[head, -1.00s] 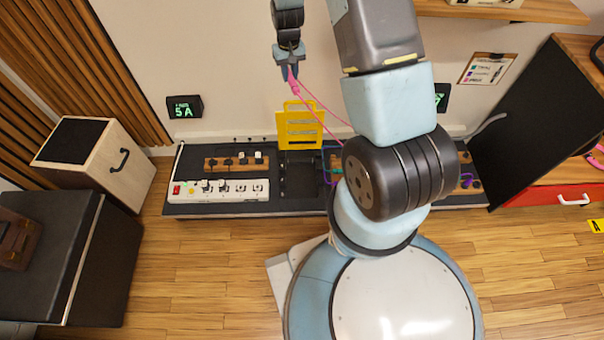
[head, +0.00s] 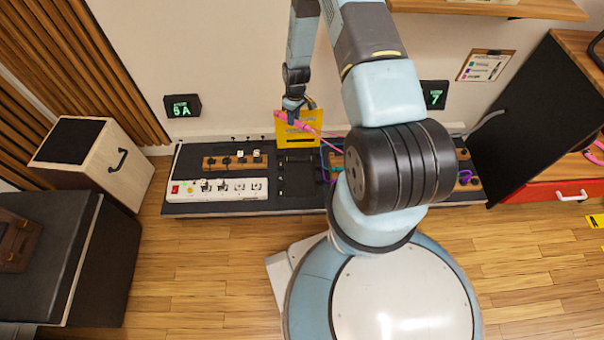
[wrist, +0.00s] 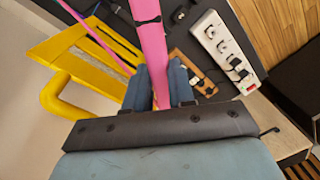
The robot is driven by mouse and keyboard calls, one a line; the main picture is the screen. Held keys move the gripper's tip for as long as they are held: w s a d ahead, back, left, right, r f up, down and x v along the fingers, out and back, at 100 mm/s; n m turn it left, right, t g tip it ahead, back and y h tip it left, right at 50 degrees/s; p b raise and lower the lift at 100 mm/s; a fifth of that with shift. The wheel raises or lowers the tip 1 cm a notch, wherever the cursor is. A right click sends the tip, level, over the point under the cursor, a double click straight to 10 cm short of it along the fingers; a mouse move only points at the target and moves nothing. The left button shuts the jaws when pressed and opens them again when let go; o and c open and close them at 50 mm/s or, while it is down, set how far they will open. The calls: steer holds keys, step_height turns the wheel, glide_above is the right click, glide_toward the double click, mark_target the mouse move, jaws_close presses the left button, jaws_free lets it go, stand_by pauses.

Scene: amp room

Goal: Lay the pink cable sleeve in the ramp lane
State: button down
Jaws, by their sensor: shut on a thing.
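A pink cable sleeve (head: 289,119) is held in my gripper (head: 294,104), in front of the yellow ramp piece at the back of the low board. A thin pink cable runs from the sleeve down to the right and passes behind my arm. In the wrist view the pink sleeve (wrist: 150,40) stands between the two blue fingers (wrist: 158,88) of my gripper, which are shut on it. The yellow ramp (head: 296,135) is tilted up against the wall side, with slots that show in the wrist view (wrist: 100,45). I cannot tell which slot is the lane.
A white power strip (head: 217,190) and a wooden block with dark knobs (head: 232,161) lie on the black board (head: 290,205), left of the ramp. A wooden box (head: 88,160) stands at the left. Two wall displays (head: 183,106) flank the ramp. Floor in front is clear.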

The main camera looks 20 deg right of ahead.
steer(key=s+f+n+g, duration=0.1)
steer(key=s+f+n, duration=0.25)
steer(key=f, duration=0.85)
steer(key=n, duration=0.4)
glide_above(302, 189)
steer(key=w, duration=0.1)
step_height(302, 189, down, 12)
steer(key=shift+g, duration=0.4)
steer(key=shift+d+f, duration=0.1)
steer(key=shift+f, duration=4.65)
steer(key=c, duration=0.9)
jaws_free()
steer(key=shift+w, duration=0.1)
steer(key=shift+r, duration=0.1)
steer(key=v, duration=1.3)
steer(key=shift+w+r, duration=0.2)
